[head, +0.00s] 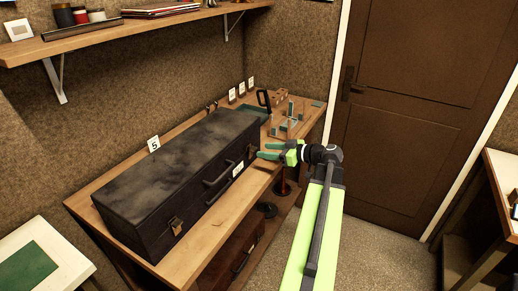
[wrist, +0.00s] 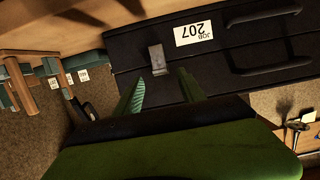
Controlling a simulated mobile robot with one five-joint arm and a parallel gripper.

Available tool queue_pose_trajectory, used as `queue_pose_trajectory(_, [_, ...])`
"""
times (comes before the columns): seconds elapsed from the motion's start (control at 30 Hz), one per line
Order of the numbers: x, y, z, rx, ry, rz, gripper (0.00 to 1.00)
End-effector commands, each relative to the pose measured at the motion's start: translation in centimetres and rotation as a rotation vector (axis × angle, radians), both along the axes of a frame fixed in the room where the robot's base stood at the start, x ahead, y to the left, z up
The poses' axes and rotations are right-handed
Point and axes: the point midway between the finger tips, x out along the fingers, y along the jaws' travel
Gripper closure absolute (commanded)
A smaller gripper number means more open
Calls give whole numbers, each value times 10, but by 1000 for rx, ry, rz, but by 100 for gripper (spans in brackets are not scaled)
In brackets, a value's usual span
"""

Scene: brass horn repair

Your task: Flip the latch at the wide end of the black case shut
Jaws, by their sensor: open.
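The long black case (head: 180,165) lies with its lid down on the wooden bench. Its front shows a brass latch (head: 176,226) near the left end and another latch (head: 252,151) near the right end. My gripper (head: 268,151) is open and empty, just in front of the right-end latch. In the wrist view its two green fingers (wrist: 160,88) are apart and point at the case front. The metal latch (wrist: 158,59) shows just beyond and between the fingertips, apparently untouched. I cannot tell whether it is flipped fully shut.
The case has a front handle (head: 217,181) and a white job label (head: 238,169). A wooden stand with green parts (head: 290,122) is on the bench's far right. A shelf (head: 130,31) hangs above. The floor in front of the door (head: 420,100) is clear.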

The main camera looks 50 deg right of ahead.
Motion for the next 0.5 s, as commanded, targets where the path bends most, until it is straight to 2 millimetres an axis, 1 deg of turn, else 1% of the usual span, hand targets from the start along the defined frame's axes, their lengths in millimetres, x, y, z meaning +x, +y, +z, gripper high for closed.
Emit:
queue_pose_trajectory(0.03, [-15,-4,8,1,0,-5,53])
queue_pose_trajectory(0.1, [-34,-9,13,1,0,-5,53])
queue_pose_trajectory(0.3, [-84,-22,26,1,0,-4,53])
queue_pose_trajectory(0.4, [-103,-26,30,0,0,-3,53])
queue_pose_trajectory(0.5, [-115,-29,33,0,0,-1,53])
